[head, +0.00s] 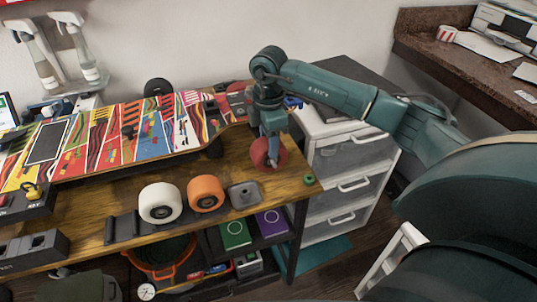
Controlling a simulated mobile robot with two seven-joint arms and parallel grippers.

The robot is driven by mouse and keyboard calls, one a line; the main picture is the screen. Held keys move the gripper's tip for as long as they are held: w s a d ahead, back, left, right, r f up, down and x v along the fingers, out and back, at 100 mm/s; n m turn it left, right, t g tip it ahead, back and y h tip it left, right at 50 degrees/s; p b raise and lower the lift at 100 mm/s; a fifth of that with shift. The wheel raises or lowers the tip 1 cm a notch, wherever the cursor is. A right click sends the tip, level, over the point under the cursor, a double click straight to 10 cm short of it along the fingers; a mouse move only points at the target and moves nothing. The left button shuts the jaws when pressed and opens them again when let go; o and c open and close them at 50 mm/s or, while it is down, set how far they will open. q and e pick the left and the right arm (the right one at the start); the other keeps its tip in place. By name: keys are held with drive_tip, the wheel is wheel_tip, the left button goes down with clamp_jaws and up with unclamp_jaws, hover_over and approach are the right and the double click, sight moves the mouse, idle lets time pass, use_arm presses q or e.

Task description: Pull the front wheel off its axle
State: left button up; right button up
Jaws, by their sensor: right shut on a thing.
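A red wheel (260,151) is at that right end, just below the tip of the board. My right gripper (271,160) reaches down from above and is shut on the red wheel, partly covering it. I cannot tell whether the wheel still sits on its axle, as the axle is hidden. My left gripper is not in view.
A small green ring (309,180) lies near the right corner. A drawer unit (350,185) stands right of the bench. Bare wood (185,170) lies before the board.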

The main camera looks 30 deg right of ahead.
drive_tip(key=s+a+p, duration=0.2)
drive_tip(key=s, duration=0.6)
drive_tip(key=shift+s+p, duration=0.15)
drive_tip(key=shift+p, duration=0.15)
idle(0.9)
drive_tip(key=s+a+r+p, duration=0.1)
drive_tip(key=s+r+p, duration=0.5)
drive_tip(key=r, duration=0.1)
drive_tip(key=shift+a, duration=0.2)
idle(0.8)
drive_tip(key=shift+w, duration=0.1)
